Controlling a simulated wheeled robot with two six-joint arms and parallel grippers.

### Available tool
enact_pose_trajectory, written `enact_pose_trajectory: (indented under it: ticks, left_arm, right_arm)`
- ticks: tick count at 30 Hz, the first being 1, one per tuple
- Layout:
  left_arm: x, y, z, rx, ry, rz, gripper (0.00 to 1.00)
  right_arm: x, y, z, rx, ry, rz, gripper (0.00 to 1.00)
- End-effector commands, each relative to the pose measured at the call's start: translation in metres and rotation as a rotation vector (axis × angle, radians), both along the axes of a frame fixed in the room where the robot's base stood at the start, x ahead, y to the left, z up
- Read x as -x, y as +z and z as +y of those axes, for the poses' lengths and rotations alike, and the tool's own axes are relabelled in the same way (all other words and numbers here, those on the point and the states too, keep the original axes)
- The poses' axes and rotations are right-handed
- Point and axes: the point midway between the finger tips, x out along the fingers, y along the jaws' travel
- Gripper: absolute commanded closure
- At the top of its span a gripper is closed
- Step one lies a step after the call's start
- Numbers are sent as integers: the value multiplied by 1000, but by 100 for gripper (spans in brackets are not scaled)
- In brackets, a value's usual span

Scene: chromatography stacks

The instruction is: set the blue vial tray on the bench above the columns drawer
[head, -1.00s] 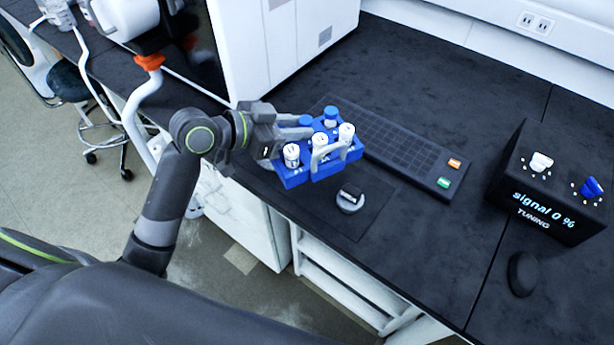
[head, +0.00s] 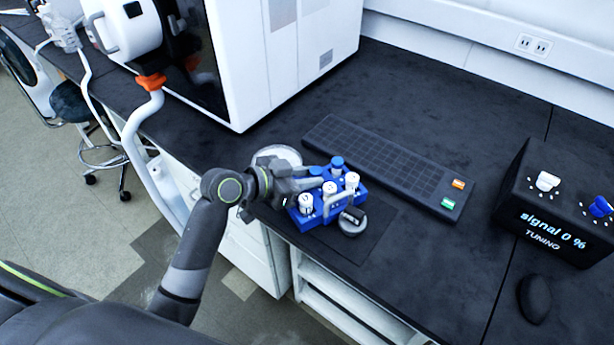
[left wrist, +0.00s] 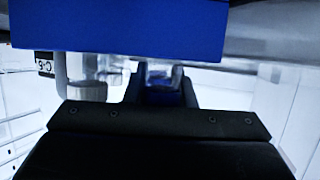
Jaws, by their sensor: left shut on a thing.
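The blue vial tray (head: 306,223) holds several vials with white or blue caps and has a pale handle (head: 337,204). It is over the front edge of the bench in the head view; I cannot tell whether it touches the top. My left gripper (head: 318,187) is shut on the tray from the left side. In the left wrist view the tray's blue wall (left wrist: 120,32) fills the top, with a labelled vial (left wrist: 86,75) below it. Pale drawer fronts (head: 232,236) sit under the bench; no drawer label is readable. My right gripper is out of view.
A round grey piece with a black top (head: 352,221) lies close to the tray's right, on a dark mat (head: 362,243). A black keypad (head: 385,160) lies behind. A tuning box (head: 545,215) and mouse (head: 533,297) are right. A white instrument (head: 285,65) stands at the back.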

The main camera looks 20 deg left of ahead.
Motion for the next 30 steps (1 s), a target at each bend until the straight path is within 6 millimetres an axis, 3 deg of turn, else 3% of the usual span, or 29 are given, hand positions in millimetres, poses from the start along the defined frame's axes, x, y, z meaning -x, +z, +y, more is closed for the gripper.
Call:
enact_pose_trajectory:
  ticks: [9, 10, 15, 26, 30]
  left_arm:
    - [0, -2, 0, 2, 0, -4, 100]
    - [0, -3, 0, 0, 0, 0, 76]
    - [0, -2, 0, 0, 0, 0, 55]
    - [0, 3, 0, -1, 0, -1, 55]
    - [12, 6, 13, -6, 2, -1, 55]
  right_arm:
    - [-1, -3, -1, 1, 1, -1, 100]
    - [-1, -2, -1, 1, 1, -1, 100]
    - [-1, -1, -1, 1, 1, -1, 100]
    - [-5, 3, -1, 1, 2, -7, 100]
    - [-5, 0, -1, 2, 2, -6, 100]
